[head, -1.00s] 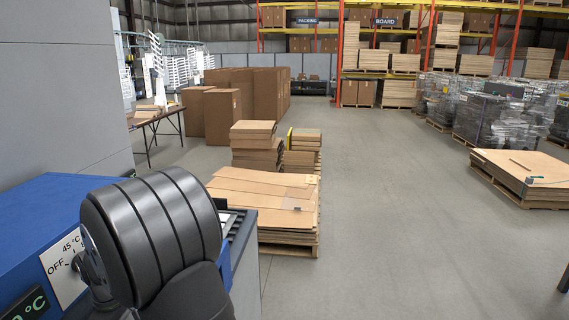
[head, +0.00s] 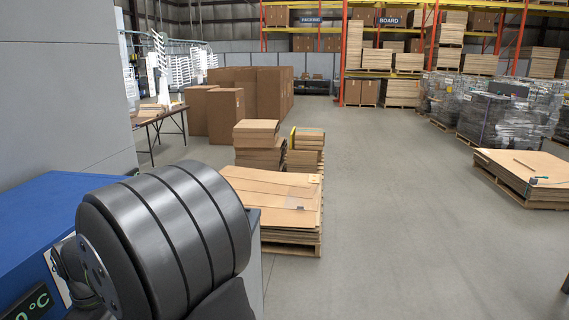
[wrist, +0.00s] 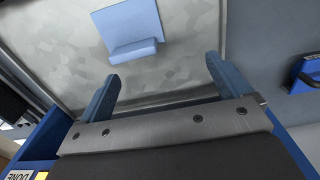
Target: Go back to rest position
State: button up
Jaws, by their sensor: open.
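My gripper (wrist: 162,70) shows in the wrist view with its two blue fingers spread apart. Nothing is between them. Beyond the fingertips lies a mottled grey metal surface (wrist: 185,50) with a pale border. A light blue L-shaped piece (wrist: 130,28) is on it, apart from the fingers. In the head view, a large dark grey ribbed part of my arm fills the lower left; my gripper is not visible there.
A blue cabinet (head: 55,205) with a temperature display (head: 32,303) stands beside my arm. Stacked cardboard sheets (head: 275,190) lie on a pallet ahead. Open grey floor (head: 400,220) is to the right. The wrist view shows a blue fixture (wrist: 305,78) and a "DONE" label (wrist: 18,176).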

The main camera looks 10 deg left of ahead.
jog(key=s+d+f, duration=0.2)
jog(key=s+d, duration=0.1)
jog(key=s, duration=1.2)
jog(key=s+a+f, duration=0.1)
jog(key=s+f, duration=0.1)
jog(key=s+a+f, duration=0.1)
jog(key=s+a, duration=0.1)
jog(key=s, duration=0.1)
jog(key=s+a+f, duration=0.2)
jog(key=s, duration=0.1)
jog(key=shift+a+f, duration=0.2)
jog(key=shift+f, duration=0.15)
jog(key=f, duration=0.3)
jog(key=shift+s+a+f, duration=0.15)
jog(key=shift+s+a, duration=0.05)
jog(key=shift+s, duration=0.1)
jog(key=shift+f, duration=0.5)
